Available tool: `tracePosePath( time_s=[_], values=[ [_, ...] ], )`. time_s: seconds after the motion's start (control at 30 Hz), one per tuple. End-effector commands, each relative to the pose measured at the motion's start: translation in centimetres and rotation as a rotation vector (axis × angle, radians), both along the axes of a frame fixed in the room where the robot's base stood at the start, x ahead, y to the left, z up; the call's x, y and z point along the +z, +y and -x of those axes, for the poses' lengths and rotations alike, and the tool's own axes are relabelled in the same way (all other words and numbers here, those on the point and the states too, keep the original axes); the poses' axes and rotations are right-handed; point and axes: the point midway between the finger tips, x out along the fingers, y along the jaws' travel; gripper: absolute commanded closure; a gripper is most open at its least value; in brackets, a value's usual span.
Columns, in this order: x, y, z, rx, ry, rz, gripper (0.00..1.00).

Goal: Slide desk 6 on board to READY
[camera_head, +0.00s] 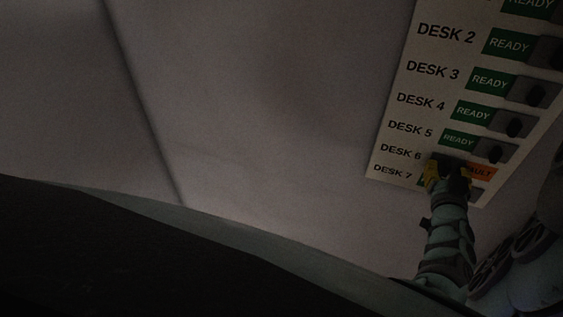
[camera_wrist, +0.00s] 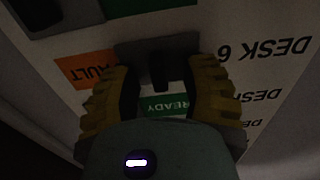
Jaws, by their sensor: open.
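The desk 6 slider (camera_wrist: 186,46) is a dark grey plate with a black knob (camera_wrist: 160,72), seen upside down in the wrist view. It sits beside the DESK 6 label, and the orange FAULT field (camera_wrist: 82,69) shows on its other side. My gripper (camera_wrist: 163,78) is open, with one yellow finger on each side of the knob and gaps between. In the head view my gripper (camera_head: 448,174) is over the desk 6 row and hides most of the slider. Whether the fingertips touch the board is unclear.
The white board (camera_head: 398,150) hangs on a pale wall (camera_head: 260,110). The desk 5 slider (camera_head: 492,148) and others above stand at the right, with green READY fields showing. A green READY field (camera_wrist: 165,104) of desk 7 shows between my fingers. The scene is dim.

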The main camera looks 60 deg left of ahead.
Motion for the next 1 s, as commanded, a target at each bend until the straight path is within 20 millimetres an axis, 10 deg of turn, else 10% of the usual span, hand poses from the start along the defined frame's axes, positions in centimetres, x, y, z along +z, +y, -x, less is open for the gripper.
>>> tracePosePath(
  time_s=[0.5,1.0],
  values=[
    [0.02,0.03,0.03,0.001,-0.001,-0.001,1.00],
    [0.15,-0.86,-0.74,0.002,-0.002,0.001,1.00]
  ],
)
